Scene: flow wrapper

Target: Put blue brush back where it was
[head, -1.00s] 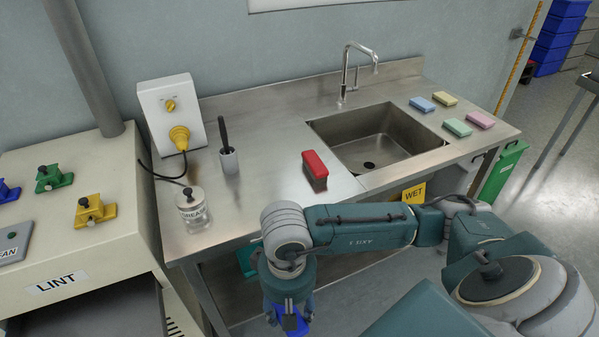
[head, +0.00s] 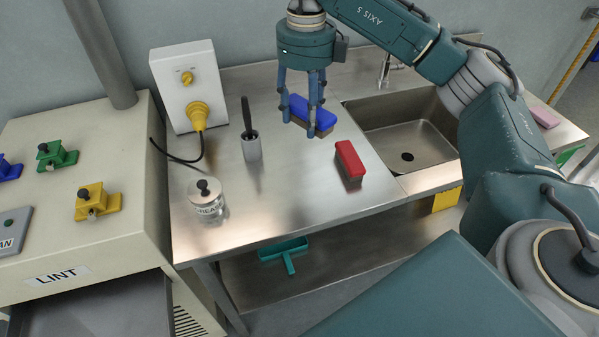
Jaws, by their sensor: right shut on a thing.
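The blue brush (head: 300,107) has a blue back and brown bristles. My right gripper (head: 304,118) points down and is shut on it, with fingers on either side of the blue back. The brush is over the steel counter (head: 270,205), behind the red brush (head: 350,158) and left of the sink. I cannot tell whether its bristles touch the counter. The red brush lies on the counter, apart from the blue one. My left gripper is not in view.
A grey cup with a black-handled tool (head: 252,150) and a lidded glass jar (head: 207,203) stand at the left of the counter. The sink (head: 405,145) is to the right. The counter's front middle is clear.

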